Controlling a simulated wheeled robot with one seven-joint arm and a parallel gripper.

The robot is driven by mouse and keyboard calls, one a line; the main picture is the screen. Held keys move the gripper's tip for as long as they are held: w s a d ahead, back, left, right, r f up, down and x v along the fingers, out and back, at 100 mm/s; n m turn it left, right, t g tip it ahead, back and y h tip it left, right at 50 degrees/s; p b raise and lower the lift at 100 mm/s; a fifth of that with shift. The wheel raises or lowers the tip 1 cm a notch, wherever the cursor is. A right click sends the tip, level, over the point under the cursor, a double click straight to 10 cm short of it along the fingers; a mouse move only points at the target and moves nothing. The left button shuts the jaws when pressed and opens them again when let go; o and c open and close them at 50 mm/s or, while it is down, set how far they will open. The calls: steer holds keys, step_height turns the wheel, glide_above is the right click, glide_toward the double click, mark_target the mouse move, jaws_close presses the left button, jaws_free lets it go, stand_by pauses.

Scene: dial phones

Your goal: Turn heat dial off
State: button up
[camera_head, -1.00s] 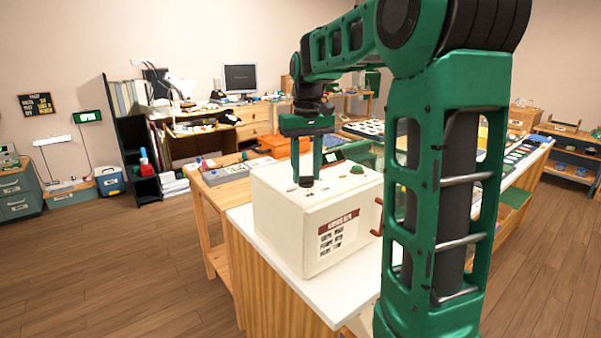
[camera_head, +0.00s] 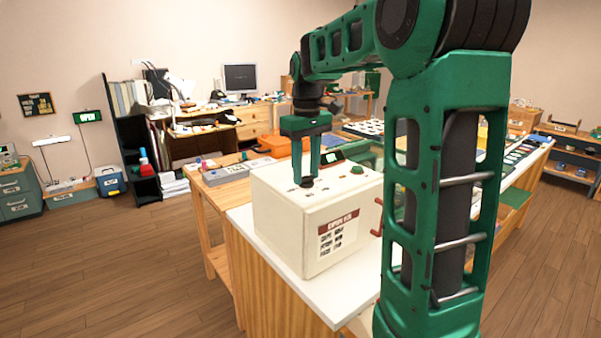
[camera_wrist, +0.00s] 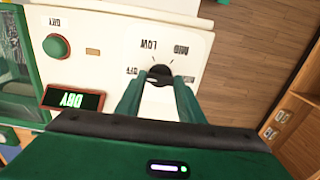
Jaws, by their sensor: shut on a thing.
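The heat dial (camera_wrist: 160,73) is a small black knob on the top panel of a cream box (camera_head: 285,230). In the wrist view, LOW and MID are printed beyond it, OFF to its left, and a partly covered label to its right. A light mark on the knob points toward the OFF side. My gripper (camera_wrist: 158,88) points down over the panel, shut on the dial with a finger on each side. In the head view my gripper (camera_head: 306,182) hides most of the dial.
A dark red crank (camera_head: 378,216) sticks out of the box's right side. The white bench top (camera_head: 335,304) is bare in front of the box.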

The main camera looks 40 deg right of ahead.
mark_target(305, 176)
steer(key=shift+w+r, duration=0.1)
steer(key=o, duration=1)
steer(key=shift+c, duration=0.2)
steer(key=shift+o, duration=0.5)
step_height(305, 176, up, 11)
steer(key=shift+f, duration=0.2)
steer(key=s+a+f+m, duration=0.2)
steer(key=s+f+m, duration=0.1)
steer(key=s+f, duration=0.8)
steer(key=s+a+f+m, duration=0.2)
steer(key=s+f+m, duration=0.2)
steer(key=s+f, duration=0.8)
steer(key=s, duration=0.6)
